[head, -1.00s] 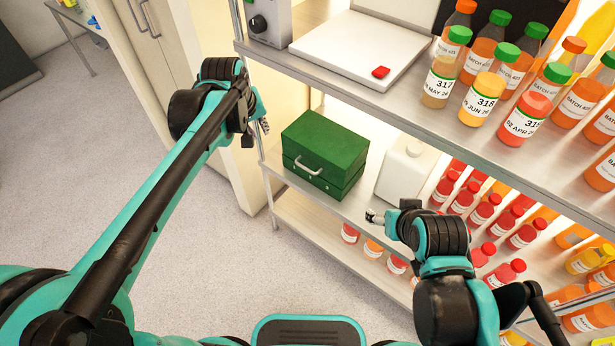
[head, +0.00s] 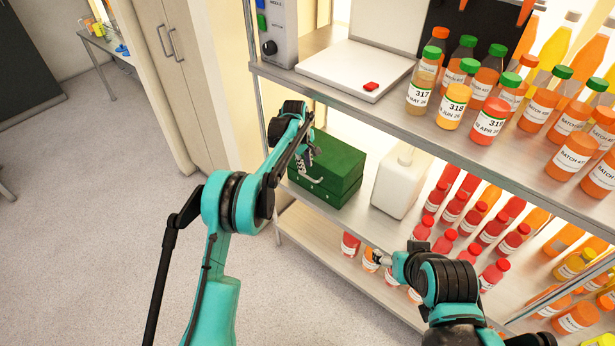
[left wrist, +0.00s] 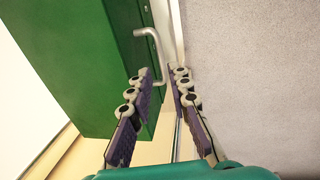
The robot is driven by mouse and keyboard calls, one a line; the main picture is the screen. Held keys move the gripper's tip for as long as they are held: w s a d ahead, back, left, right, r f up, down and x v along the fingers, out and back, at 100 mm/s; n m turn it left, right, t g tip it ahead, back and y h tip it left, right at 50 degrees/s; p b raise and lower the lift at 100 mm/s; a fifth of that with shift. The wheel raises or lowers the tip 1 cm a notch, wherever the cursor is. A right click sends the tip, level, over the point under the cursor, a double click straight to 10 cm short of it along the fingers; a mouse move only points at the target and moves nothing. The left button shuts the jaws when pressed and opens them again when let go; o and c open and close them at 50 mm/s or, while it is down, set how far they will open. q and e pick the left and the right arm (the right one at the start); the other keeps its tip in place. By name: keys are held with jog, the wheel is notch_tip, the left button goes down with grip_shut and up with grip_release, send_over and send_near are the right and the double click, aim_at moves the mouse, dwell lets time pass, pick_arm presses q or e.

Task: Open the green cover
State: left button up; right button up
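The green box (head: 343,166) with its cover (head: 345,158) stands on the middle shelf, and the cover looks shut. Its metal handle (left wrist: 150,33) is on the front side in the left wrist view. My left gripper (head: 309,167) is in front of the box and hides part of its front. In the left wrist view the fingers of my left gripper (left wrist: 163,72) are apart, with the handle's bar just ahead of and between the tips. The gripper is not closed on it. My right gripper (head: 378,257) is low by the shelf's front edge; its fingers are too small to read.
A white jug (head: 400,182) stands right of the box. The upper shelf (head: 455,139) above carries a white scale (head: 355,68) and several bottles. Red and orange bottles fill the shelves at right. Open floor (head: 110,220) lies to the left.

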aim_at(307, 177)
pick_arm(q)
jog(key=f, duration=0.2)
jog(key=f+b, duration=0.1)
jog(key=f, duration=0.1)
jog(key=w+f, duration=0.1)
jog(key=f, duration=0.1)
jog(key=shift+d+b, duration=0.3)
jog(key=shift+b, duration=0.1)
grip_shut()
